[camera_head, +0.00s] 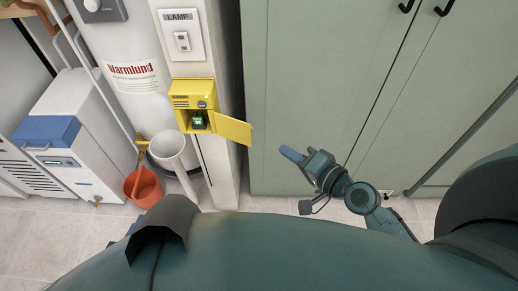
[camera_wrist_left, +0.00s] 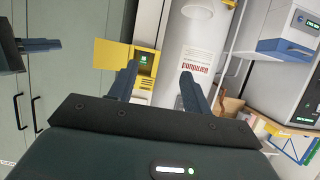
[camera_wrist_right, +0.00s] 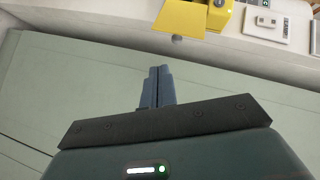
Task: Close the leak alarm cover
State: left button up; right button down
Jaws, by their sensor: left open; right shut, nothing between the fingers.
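The yellow leak alarm box (camera_head: 190,92) is mounted on the white post. Its yellow cover (camera_head: 235,130) is swung open to the right, baring a recess with a small green-lit device (camera_head: 198,121). The cover also shows in the left wrist view (camera_wrist_left: 112,54) and the right wrist view (camera_wrist_right: 180,18). My right gripper (camera_head: 292,154) is shut and empty, to the right of the cover and apart from it, in front of the green cabinet. My left gripper (camera_wrist_left: 158,76) is open and empty in its wrist view, with the box beyond its fingers.
A switch labelled LAMP (camera_head: 182,38) is above the box. A white cylinder labelled Warmlund (camera_head: 133,75), a white pipe (camera_head: 170,150) and an orange bucket (camera_head: 143,188) stand to the left. The green cabinet (camera_head: 320,70) fills the right. Floor shows at its foot.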

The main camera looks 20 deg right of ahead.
aim_at(235, 127)
jog(key=w+a+m+t+y+b, duration=0.15)
jog(key=w+m, duration=0.35)
jog(key=w, duration=0.7)
pick_arm(q)
jog(key=shift+s+a+r+n+t+p, duration=0.4)
jog(key=shift+s+a+r+n+t, duration=0.1)
jog(key=shift+r+t, duration=0.1)
pick_arm(e)
jog(key=shift+s+a+t+h, duration=0.25)
jog(key=shift+s+a+t, duration=0.1)
jog(key=shift+s+a, duration=1.05)
pick_arm(q)
jog(key=shift+f, duration=0.1)
pick_arm(e)
jog(key=shift+a+f, duration=0.1)
